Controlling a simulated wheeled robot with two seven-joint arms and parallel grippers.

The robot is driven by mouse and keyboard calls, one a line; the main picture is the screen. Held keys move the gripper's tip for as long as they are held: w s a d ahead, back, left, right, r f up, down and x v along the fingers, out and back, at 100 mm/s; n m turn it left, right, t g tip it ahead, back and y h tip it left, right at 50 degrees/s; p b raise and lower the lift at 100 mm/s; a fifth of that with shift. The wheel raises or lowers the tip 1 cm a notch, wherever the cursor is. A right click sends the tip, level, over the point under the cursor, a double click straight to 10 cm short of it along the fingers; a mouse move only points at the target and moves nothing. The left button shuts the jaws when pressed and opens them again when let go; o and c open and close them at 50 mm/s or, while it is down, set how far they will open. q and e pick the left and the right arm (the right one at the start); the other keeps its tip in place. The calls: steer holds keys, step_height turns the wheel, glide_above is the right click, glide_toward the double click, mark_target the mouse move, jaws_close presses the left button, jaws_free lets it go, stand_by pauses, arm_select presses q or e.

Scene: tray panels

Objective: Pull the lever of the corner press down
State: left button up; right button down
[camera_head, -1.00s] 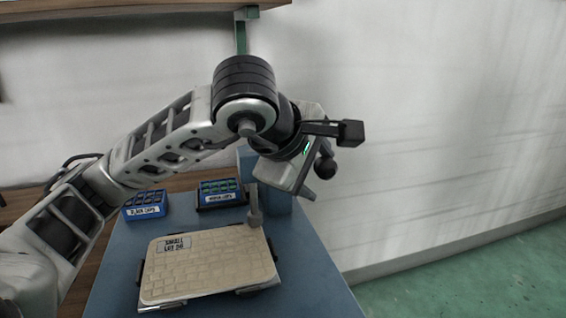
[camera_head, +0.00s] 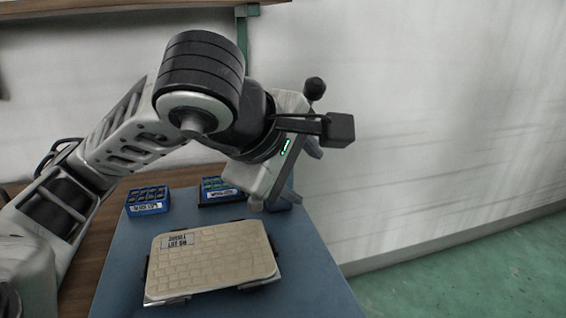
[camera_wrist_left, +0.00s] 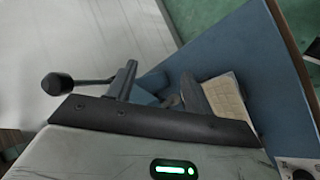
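The corner press (camera_head: 284,199) stands at the far right corner of the blue table, mostly hidden behind my left gripper. Its lever ends in a dark ball knob (camera_head: 314,88), which now stands high, above the gripper. The knob (camera_wrist_left: 57,83) and its rod also show in the left wrist view, to the left of the fingers. My left gripper (camera_wrist_left: 160,82) has its fingers apart with nothing clearly between them; the knob is outside them. Whether a finger touches the rod cannot be told. A tan panel (camera_head: 212,258) lies in its tray in front of the press. My right gripper is not in view.
Two blue boxes of caps, one at left (camera_head: 148,200) and one nearer the press (camera_head: 218,190), stand at the back of the table. A white wall (camera_head: 440,120) is close on the right. The table's right front (camera_head: 318,285) is clear.

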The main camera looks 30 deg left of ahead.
arm_select(q)
steer(key=shift+s+d+r+b, duration=0.15)
steer(key=shift+s+r+b, duration=0.35)
steer(key=shift+s, duration=0.35)
steer(key=shift+s+d+r+b, duration=0.15)
steer(key=shift+s+r+b, duration=0.3)
steer(key=shift+s, duration=0.45)
steer(key=shift+s+d+r+b, duration=0.15)
steer(key=shift+s+r+b, duration=0.2)
steer(key=shift+s+b, duration=0.35)
steer(key=shift+s, duration=0.1)
